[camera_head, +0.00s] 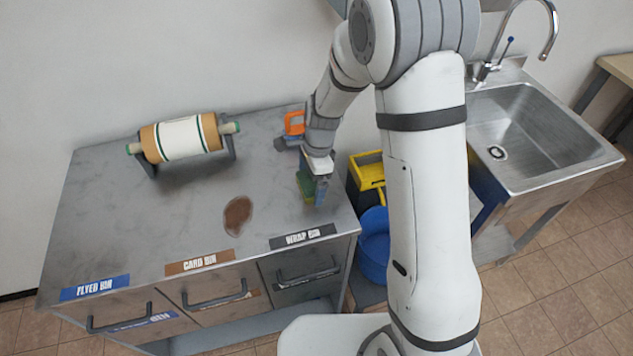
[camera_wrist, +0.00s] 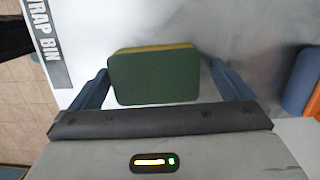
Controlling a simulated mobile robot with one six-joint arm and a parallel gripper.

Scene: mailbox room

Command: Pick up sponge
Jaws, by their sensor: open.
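The sponge (camera_wrist: 155,76) shows in the wrist view as a green pad with a yellow side, between the two blue fingers of my gripper (camera_wrist: 160,85). The left finger is close beside it, and a gap shows between it and the right finger. In the head view the sponge (camera_head: 304,184) is a small green patch on the metal counter, partly hidden by my gripper (camera_head: 316,190). My gripper points down over it and is open.
A paper roll on a stand (camera_head: 183,137) is at the counter's back left. A brown stain (camera_head: 238,215) lies mid-counter. An orange tool (camera_head: 294,122) stands behind my gripper. A blue bucket (camera_head: 373,245) and the sink (camera_head: 520,135) are to the right.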

